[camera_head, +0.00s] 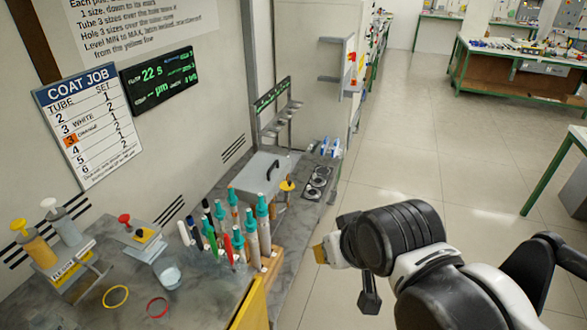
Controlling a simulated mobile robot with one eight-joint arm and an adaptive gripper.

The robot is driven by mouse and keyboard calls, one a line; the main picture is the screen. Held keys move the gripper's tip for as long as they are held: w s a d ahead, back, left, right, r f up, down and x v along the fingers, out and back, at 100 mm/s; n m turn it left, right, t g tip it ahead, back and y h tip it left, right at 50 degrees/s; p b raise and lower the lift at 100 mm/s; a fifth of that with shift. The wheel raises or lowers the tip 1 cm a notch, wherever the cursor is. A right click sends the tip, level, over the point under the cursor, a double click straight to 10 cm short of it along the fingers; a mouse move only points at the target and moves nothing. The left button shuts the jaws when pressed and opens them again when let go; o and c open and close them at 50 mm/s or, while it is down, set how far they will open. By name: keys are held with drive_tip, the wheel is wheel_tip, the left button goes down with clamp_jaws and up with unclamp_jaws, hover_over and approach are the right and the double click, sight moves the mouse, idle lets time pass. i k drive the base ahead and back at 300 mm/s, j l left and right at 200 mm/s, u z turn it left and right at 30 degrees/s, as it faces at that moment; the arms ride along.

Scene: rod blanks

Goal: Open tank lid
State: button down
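The tank (242,196) is a grey box against the wall at the back of the bench. Its pale grey lid (257,171) appears shut and carries a dark bar handle (273,170). My gripper (345,272) is at the right, over the floor in front of the bench, well apart from the lid. Nothing is visibly held.
A rack of teal-capped tubes (262,225) stands in front of the tank. A yellow-topped post (287,187) and dark round fixtures (317,182) are to its right. Yellow (115,297) and red (157,307) rings lie on the bench.

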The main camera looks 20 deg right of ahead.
sight(263, 174)
drive_tip(key=i+z, duration=0.1)
drive_tip(key=i, duration=0.85)
